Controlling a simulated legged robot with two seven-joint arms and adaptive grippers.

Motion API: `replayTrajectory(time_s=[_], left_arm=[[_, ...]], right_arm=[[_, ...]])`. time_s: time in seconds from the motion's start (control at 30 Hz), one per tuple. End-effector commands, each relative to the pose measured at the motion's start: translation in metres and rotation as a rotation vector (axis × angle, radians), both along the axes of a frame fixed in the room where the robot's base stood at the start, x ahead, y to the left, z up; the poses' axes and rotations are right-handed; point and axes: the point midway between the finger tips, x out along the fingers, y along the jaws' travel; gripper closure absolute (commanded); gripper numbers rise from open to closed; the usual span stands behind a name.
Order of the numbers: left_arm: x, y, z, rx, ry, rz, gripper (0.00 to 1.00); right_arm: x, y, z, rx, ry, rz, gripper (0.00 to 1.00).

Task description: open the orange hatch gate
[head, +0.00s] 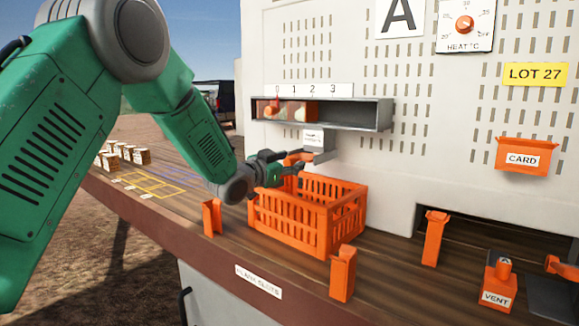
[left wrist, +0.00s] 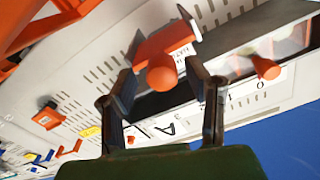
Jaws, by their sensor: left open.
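The orange hatch gate (head: 299,158) sits at the mouth of a short grey spout below the shelf-like chute, just above the orange crate. My left gripper (head: 279,169) reaches it from the left and is open. In the left wrist view the gate's orange plate and round knob (left wrist: 163,72) show between the two spread fingers. I cannot tell whether a finger touches the knob. The gate looks closed across the spout, but the gripper partly hides it in the head view. My right gripper is not in view.
The orange crate (head: 291,224) stands on the wooden counter under the spout. The grey chute (head: 350,115) above holds round onions behind a window, with a scale over it. Orange posts (head: 343,274) (head: 212,217) stand near the crate. A VENT block (head: 499,283) is at right.

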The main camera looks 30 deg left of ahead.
Motion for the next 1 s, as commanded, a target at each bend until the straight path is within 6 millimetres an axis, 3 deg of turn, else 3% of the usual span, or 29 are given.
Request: replayTrajectory(time_s=[0.23,0.7,1.0], left_arm=[[-0.007,0.005,-0.006,-0.004,0.007,0.002,0.56],[-0.1,0.004,-0.001,0.001,0.002,0.002,0.56],[-0.123,0.007,-0.001,0.0,-0.002,0.002,0.56]], right_arm=[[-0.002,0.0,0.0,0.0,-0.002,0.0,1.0],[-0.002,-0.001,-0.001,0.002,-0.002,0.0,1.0],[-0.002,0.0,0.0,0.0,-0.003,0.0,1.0]])
